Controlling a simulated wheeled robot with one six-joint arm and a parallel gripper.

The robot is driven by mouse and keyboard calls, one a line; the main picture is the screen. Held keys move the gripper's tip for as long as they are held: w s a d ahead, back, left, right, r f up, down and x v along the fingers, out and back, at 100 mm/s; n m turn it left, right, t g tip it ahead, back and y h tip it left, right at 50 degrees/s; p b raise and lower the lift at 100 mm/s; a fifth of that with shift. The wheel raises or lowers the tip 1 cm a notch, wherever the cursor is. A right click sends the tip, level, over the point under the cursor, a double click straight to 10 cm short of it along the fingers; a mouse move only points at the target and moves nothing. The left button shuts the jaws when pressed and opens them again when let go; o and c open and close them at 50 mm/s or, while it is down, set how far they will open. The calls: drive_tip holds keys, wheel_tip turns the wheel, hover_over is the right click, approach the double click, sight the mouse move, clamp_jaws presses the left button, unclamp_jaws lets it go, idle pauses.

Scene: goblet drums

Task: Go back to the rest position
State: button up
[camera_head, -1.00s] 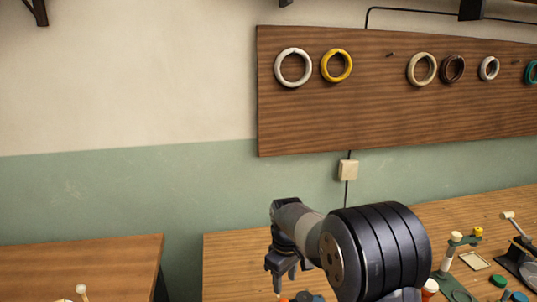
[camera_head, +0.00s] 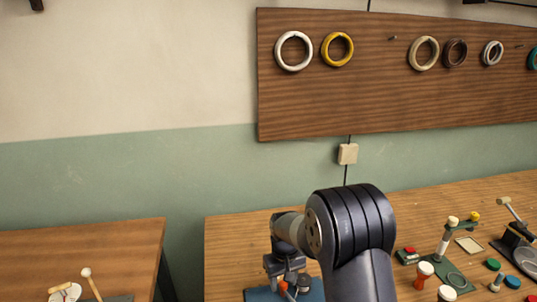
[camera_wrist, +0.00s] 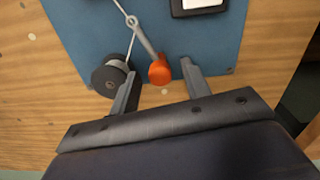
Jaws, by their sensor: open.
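My gripper (camera_wrist: 160,90) is open in the wrist view, its two fingers spread apart above a blue mat (camera_wrist: 85,30). An orange-ended tool (camera_wrist: 159,71) with a grey shaft lies or stands below, seen between the fingers; I see no contact. In the head view my gripper (camera_head: 288,280) hangs low over the blue mat (camera_head: 255,295) at the near left of the right-hand table (camera_head: 225,240). My dark arm bends down to it from the right and hides part of the table.
A grey spool (camera_wrist: 112,78) with cord lies by the left finger. Right of my arm stand a red-and-white drum (camera_head: 424,270), a green stand (camera_head: 445,250) and several small parts. A second table (camera_head: 80,250) stands left, across a gap. Rings hang on a wall board (camera_head: 380,90).

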drive_tip(key=m+p, duration=0.1)
drive_tip(key=m, duration=0.4)
drive_tip(key=shift+p, duration=0.4)
drive_tip(key=m+p, duration=0.2)
drive_tip(key=m, duration=0.3)
drive_tip(key=shift+r+m+p, duration=0.1)
drive_tip(key=shift+m+p, duration=0.2)
drive_tip(key=shift+p, duration=0.1)
wheel_tip(320, 180, up, 6)
drive_tip(key=shift+f+b, duration=0.15)
drive_tip(key=shift+b, duration=0.4)
